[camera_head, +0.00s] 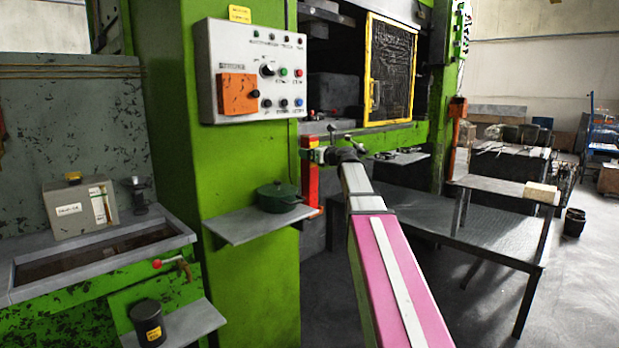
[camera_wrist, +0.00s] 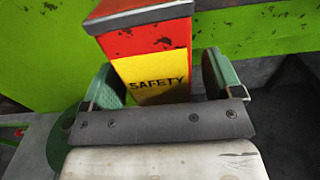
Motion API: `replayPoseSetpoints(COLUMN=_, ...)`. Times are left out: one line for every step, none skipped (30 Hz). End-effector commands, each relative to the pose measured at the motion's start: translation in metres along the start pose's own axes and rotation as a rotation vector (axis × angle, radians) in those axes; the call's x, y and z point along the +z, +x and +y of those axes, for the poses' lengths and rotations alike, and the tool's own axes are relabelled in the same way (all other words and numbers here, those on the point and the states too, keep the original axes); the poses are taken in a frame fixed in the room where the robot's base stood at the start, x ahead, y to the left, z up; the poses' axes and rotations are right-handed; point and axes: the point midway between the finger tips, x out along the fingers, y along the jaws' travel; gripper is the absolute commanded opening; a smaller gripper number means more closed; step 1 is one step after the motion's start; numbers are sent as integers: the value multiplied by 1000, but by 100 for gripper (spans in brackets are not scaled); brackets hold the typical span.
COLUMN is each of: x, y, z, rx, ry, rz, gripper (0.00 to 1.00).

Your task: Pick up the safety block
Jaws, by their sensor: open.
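The safety block (camera_head: 311,187) is a red post with a yellow band, standing upright against the green press in the head view. In the wrist view the safety block (camera_wrist: 150,72) shows a grey top cap, scuffed red paint and a yellow label reading SAFETY. My gripper (camera_wrist: 160,85) is open, with one green finger on each side of the block around the yellow label. A gap shows on the right; on the left the finger is very close, and I cannot tell if it touches. In the head view my gripper (camera_head: 318,155) reaches the upper part of the block. The block's lower end is hidden in the wrist view.
A green pot (camera_head: 278,197) sits on a small grey shelf (camera_head: 240,226) left of the block. A control panel (camera_head: 255,72) is on the press column above. A yellow-framed guard (camera_head: 390,70) and a dark metal table (camera_head: 470,232) are to the right.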

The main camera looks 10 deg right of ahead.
Motion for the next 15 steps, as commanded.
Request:
replayPoseSetpoints(x=0, y=8, z=-1, rx=0, ry=0, rz=0, gripper=85)
replayPoseSetpoints(x=0, y=10, z=-1, rx=0, ry=0, rz=0, gripper=85)
replayPoseSetpoints(x=0, y=12, z=-1, rx=-1, ry=0, rz=0, gripper=85)
replayPoseSetpoints(x=0, y=13, z=-1, rx=-1, ry=0, rz=0, gripper=85)
replayPoseSetpoints(x=0, y=13, z=0, rx=-1, ry=0, rz=0, gripper=85)
replayPoseSetpoints(x=0, y=13, z=0, rx=-2, ry=0, rz=0, gripper=85)
replayPoseSetpoints(x=0, y=12, z=0, rx=-2, ry=0, rz=0, gripper=85)
replayPoseSetpoints(x=0, y=12, z=0, rx=-2, ry=0, rz=0, gripper=85)
replayPoseSetpoints(x=0, y=12, z=0, rx=-1, ry=0, rz=0, gripper=85)
replayPoseSetpoints(x=0, y=12, z=0, rx=-1, ry=0, rz=0, gripper=82)
replayPoseSetpoints(x=0, y=12, z=0, rx=-1, ry=0, rz=0, gripper=72)
replayPoseSetpoints(x=0, y=12, z=0, rx=-1, ry=0, rz=0, gripper=59)
replayPoseSetpoints(x=0, y=12, z=0, rx=-1, ry=0, rz=0, gripper=49)
replayPoseSetpoints(x=0, y=12, z=0, rx=-1, ry=0, rz=0, gripper=40)
replayPoseSetpoints(x=0, y=12, z=0, rx=-1, ry=0, rz=0, gripper=26)
